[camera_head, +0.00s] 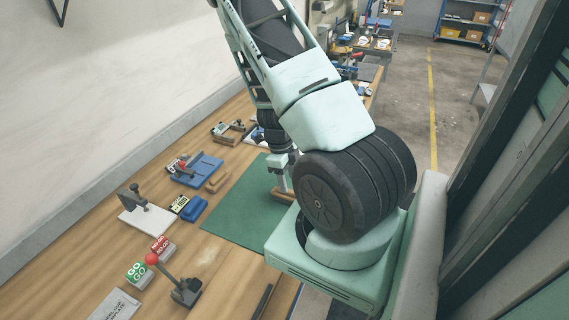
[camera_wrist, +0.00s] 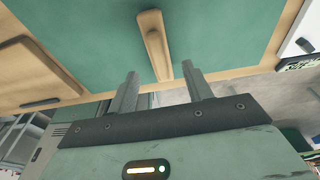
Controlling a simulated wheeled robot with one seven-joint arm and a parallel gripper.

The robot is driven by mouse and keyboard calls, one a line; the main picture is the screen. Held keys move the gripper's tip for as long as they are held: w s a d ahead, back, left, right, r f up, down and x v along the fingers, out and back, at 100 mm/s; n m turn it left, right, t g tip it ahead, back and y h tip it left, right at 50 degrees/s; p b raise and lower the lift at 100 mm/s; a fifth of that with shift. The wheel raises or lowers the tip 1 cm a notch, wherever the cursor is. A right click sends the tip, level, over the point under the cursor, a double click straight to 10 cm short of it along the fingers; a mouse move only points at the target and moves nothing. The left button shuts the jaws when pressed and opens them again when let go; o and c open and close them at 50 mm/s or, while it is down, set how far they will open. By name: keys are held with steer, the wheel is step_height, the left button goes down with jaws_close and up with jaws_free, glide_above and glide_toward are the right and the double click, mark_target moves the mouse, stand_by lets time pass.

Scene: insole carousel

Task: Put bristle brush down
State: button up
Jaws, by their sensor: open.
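The bristle brush (camera_wrist: 153,38) shows in the wrist view as a long, narrow wooden piece on the green mat (camera_wrist: 225,35). One end reaches toward the gap between my fingertips; its bristles are not visible. My gripper (camera_wrist: 160,72) is open, with its two fingers apart on either side of the line of the brush. I cannot tell how far above the mat the fingertips are. In the head view my gripper (camera_head: 281,184) points down over the green mat (camera_head: 232,212), and a bit of the wooden brush (camera_head: 285,196) shows beside it, partly hidden by my arm.
Left of the mat on the wooden bench are a blue fixture (camera_head: 197,170), a blue block (camera_head: 194,208), a grey clamp on a white plate (camera_head: 146,217), green and red GO/NO-GO blocks (camera_head: 139,275) and a red-knobbed lever (camera_head: 184,290). The mat's left part is clear.

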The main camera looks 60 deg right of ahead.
step_height(320, 180, up, 7)
steer(key=w, duration=0.1)
steer(key=w+a+r+n+y, duration=0.1)
steer(key=w+a+r+n, duration=0.15)
steer(key=a+n, duration=0.55)
steer(key=w+a+r+n+t, duration=0.1)
steer(key=w+a+r+n, duration=0.3)
steer(key=a, duration=0.6)
steer(key=w+a+r+n+y, duration=0.1)
steer(key=a+r+n, duration=0.1)
steer(key=a+n, duration=0.65)
steer(key=s+a+r+n, duration=0.4)
steer(key=s+a+n, duration=0.3)
steer(key=n, duration=0.4)
steer(key=s+a+r+n+t+h, duration=0.1)
steer(key=s+a+r+n, duration=0.3)
steer(key=s+a+n, duration=0.3)
steer(key=a+n, duration=0.2)
steer(key=n, duration=0.2)
steer(key=shift+a+r, duration=0.3)
steer(key=shift+a, duration=0.05)
